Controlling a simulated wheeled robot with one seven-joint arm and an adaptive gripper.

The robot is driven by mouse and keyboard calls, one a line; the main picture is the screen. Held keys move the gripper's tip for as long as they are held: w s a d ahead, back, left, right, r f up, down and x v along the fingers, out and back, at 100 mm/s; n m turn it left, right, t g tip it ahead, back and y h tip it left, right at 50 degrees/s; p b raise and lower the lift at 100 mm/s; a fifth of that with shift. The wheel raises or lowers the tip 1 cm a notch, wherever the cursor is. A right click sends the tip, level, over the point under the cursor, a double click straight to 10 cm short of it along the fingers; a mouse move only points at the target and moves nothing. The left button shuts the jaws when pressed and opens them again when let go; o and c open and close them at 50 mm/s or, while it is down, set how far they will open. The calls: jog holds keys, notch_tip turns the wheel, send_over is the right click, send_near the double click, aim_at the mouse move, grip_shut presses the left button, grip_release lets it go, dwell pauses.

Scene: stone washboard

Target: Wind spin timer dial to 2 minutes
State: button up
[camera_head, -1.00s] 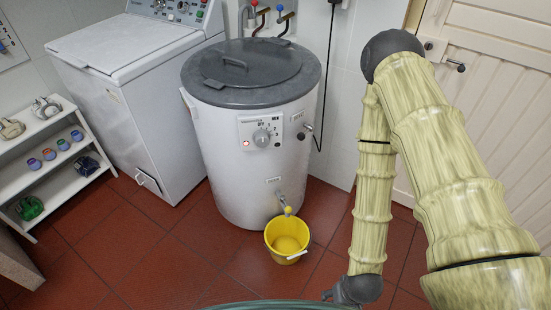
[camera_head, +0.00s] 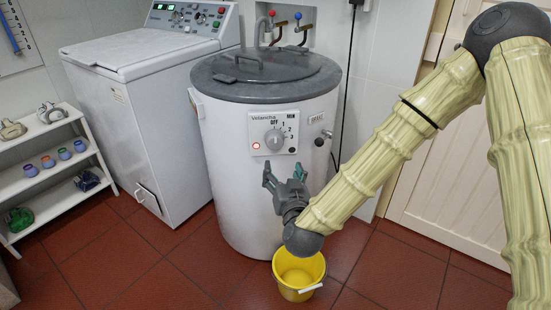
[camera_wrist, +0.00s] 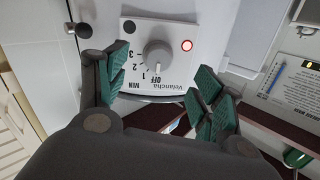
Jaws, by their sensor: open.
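The spin timer dial (camera_head: 275,139) is a grey knob on a white panel (camera_head: 260,122) marked OFF, 1, 2, 3 and MIN, on the front of the white drum machine (camera_head: 235,200). A red light (camera_head: 256,146) glows on the panel. My gripper (camera_head: 285,172) is open and empty, below and in front of the panel. In the wrist view the dial (camera_wrist: 157,54) appears upside down, between and beyond the green-padded fingers of my gripper (camera_wrist: 160,78), and they do not visibly touch it. The dial's pointer seems to be near OFF, but its exact setting is hard to tell.
A yellow bucket (camera_head: 298,276) stands on the red floor under my arm. A white washing machine (camera_head: 150,90) stands left of the drum, and a shelf (camera_head: 55,170) with small items is at far left. A black cable (camera_head: 346,90) hangs on the wall.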

aim_at(276, 144)
jog(key=shift+t, duration=0.3)
jog(key=w, duration=0.3)
jog(key=w+a+r+b, duration=0.1)
jog(key=w, duration=0.7)
jog(key=shift+w+a+r, duration=0.1)
jog(key=shift+a+r, duration=0.1)
jog(key=shift+a, duration=0.15)
jog(key=c, duration=1)
